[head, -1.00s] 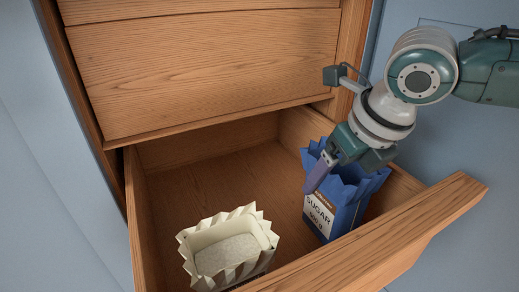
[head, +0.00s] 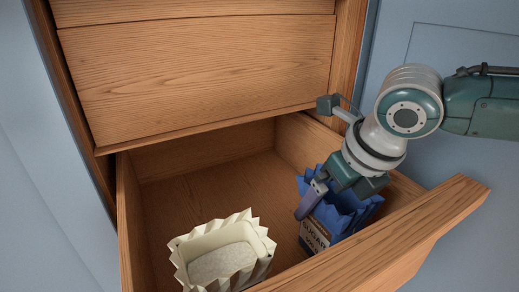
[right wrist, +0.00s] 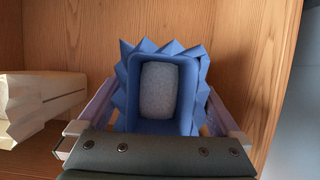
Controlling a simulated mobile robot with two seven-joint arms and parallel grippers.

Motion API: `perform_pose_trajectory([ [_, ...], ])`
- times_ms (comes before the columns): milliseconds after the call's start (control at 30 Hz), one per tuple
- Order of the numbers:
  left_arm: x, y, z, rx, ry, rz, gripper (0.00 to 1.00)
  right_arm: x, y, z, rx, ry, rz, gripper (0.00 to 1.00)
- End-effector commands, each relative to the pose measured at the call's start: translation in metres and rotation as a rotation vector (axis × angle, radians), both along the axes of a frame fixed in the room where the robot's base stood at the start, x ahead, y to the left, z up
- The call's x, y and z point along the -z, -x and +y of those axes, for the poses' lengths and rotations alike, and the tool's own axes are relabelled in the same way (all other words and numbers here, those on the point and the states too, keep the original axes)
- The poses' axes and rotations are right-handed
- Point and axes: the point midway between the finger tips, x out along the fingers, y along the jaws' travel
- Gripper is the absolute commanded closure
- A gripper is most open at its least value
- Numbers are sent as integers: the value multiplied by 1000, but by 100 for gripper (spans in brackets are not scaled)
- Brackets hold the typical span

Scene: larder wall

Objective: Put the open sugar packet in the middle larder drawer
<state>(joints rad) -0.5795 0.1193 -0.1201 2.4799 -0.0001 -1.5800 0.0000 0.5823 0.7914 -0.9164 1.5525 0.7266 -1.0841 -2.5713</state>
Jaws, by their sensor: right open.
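The open blue sugar packet (head: 316,236) stands in the right part of the pulled-out drawer (head: 205,190), its label partly hidden by the drawer front. In the right wrist view its jagged open top (right wrist: 158,112) shows pale sugar inside. My right gripper (head: 333,205) reaches down over the packet. In the right wrist view it is open, with one finger on each side of the packet; I cannot tell whether either touches it. The drawer lies below at least two shut ones; I cannot tell from here whether it is the middle one. My left gripper is not in view.
A cream open packet (head: 180,258) with pale contents stands in the drawer's front left, also at the left of the right wrist view (right wrist: 40,100). The drawer's back and middle floor are clear. The wooden drawer front (head: 440,215) borders the near side, with a shut drawer (head: 200,85) above.

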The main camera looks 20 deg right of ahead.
Motion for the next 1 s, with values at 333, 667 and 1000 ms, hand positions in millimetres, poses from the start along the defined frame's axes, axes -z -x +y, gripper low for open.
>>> perform_pose_trajectory([
  [333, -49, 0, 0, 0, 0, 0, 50, -72, 27, -3, -1, 2, 1, 0],
  [667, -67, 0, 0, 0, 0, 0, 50, -107, 43, -4, -1, 0, 0, 0],
  [1000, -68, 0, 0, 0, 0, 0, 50, -108, 44, -3, 3, -3, 1, 0],
])
